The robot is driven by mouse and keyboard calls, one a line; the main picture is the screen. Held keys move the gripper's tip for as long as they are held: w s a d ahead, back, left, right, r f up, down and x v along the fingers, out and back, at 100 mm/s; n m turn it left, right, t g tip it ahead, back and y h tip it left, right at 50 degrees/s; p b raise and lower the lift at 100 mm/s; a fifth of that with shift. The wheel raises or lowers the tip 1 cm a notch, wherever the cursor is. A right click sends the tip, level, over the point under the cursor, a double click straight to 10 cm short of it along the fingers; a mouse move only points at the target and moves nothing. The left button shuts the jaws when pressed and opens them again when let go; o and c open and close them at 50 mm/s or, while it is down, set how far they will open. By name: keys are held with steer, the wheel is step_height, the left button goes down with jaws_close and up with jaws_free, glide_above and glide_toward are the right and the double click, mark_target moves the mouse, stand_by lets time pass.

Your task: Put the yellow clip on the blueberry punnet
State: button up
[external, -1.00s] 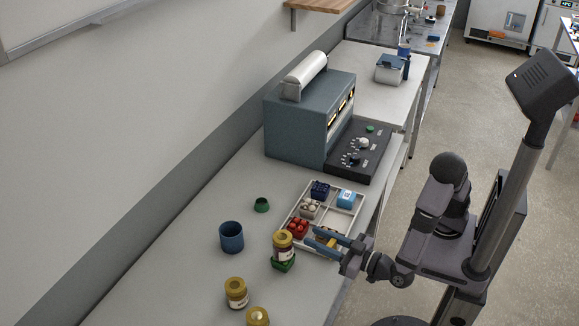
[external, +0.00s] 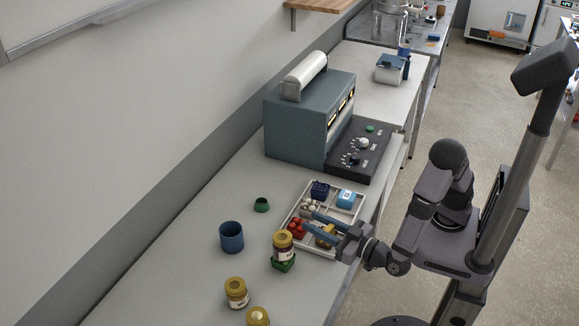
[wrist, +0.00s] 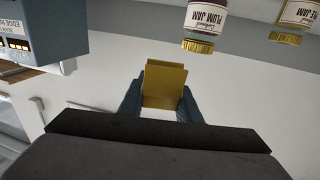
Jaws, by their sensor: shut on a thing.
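The yellow clip (wrist: 165,84) sits between my two fingers (wrist: 160,103) in the wrist view, and my gripper is shut on it. In the external view my gripper (external: 313,223) reaches in from the right, low over the front part of the divided tray. Yellow (external: 326,240) shows beside the fingers there, partly covered by them. The blueberry punnet (external: 319,189), dark blue, is in the tray's far left compartment, beyond my fingertips. The punnet is not seen in the wrist view.
The white tray (external: 361,212) also holds a light blue box (external: 346,199), a punnet of pale round things (external: 309,206) and a red punnet (external: 297,228). A blue cup (external: 231,237) stands farther left.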

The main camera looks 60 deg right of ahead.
steer(key=w+d+r+m+g+h+p, duration=0.1)
steer(key=w+d+m+g+h, duration=0.2)
steer(key=d, duration=0.8)
steer(key=w+d+r+m+g+h+p, duration=0.1)
steer(key=w+d+m+h, duration=0.2)
steer(key=d, duration=0.9)
steer(key=w+d+r+m+g+h+p, duration=0.25)
steer(key=w+d+h, duration=0.2)
steer(key=d, duration=0.65)
steer(key=shift+n+t+y, duration=0.55)
steer(key=shift+n+t, duration=0.3)
steer(key=shift+w+a+f, duration=0.3)
steer(key=shift+a+f, duration=0.1)
steer(key=shift+f, duration=0.8)
steer(key=shift+w+a+f, duration=0.35)
steer(key=shift+a+f, duration=0.05)
steer(key=shift+f, duration=0.8)
steer(key=shift+w+a+f, duration=0.3)
steer(key=shift+a+f, duration=0.1)
steer(key=shift+f, duration=0.8)
steer(key=shift+f+p, duration=0.45)
steer(key=shift+f, duration=1.6)
steer(key=shift+f, duration=0.1)
